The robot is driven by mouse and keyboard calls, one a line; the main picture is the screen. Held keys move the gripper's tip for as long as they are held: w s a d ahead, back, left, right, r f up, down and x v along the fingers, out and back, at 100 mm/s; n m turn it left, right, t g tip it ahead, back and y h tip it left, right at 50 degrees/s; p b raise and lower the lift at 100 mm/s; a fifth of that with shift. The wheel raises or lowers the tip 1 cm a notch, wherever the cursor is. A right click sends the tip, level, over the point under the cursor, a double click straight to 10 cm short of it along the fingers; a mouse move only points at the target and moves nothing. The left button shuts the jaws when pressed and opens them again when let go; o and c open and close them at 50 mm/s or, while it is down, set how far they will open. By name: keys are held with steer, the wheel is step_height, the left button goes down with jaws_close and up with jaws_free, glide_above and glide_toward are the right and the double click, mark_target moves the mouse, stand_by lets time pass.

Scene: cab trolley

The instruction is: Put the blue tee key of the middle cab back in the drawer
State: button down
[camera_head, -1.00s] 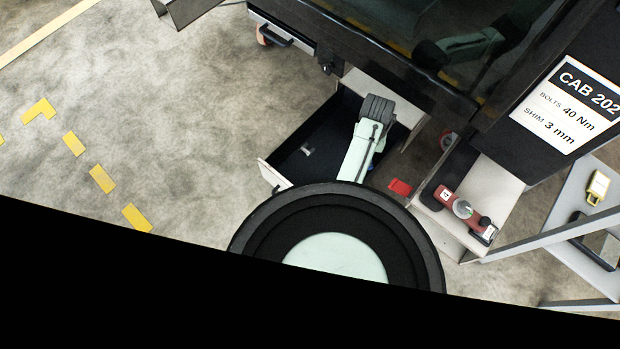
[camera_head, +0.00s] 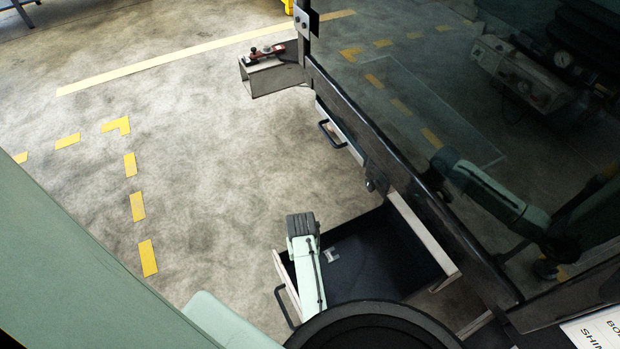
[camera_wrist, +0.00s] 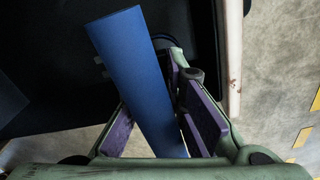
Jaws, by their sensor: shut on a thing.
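My gripper (camera_wrist: 155,95) is shut on the blue tee key (camera_wrist: 135,60) in the wrist view. Its blue bar runs up and to the left from between the purple pads; I cannot make out its crosspiece. The open drawer (camera_head: 437,243) has a dark inside and pale walls in the head view. My arm's dark end is over the drawer's front left edge there, and the jaws and key are hidden. In the wrist view, the dark drawer inside lies behind the key, with a pale drawer wall (camera_wrist: 233,60) at the right.
A small pale piece (camera_head: 331,254) lies on the drawer floor. The dark cab frame and glass rise along the right. Another drawer front with a handle (camera_head: 332,134) is farther back, and a pale bracket shelf (camera_head: 272,78) holds a red tool. Floor at the left is clear.

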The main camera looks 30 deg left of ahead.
steer(key=f, duration=0.4)
steer(key=shift+s+a+f, duration=0.1)
steer(key=shift+s+f, duration=0.1)
steer(key=shift+f, duration=2.55)
steer(key=shift+f, duration=0.1)
steer(key=shift+f+b, duration=0.15)
steer(key=shift+b, duration=0.2)
steer(key=c, duration=1.7)
jaws_free()
steer(key=shift+o, duration=0.2)
step_height(320, 180, up, 12)
steer(key=shift+s+r+p, duration=0.15)
steer(key=shift+r+p, duration=0.1)
steer(key=shift+p, duration=0.35)
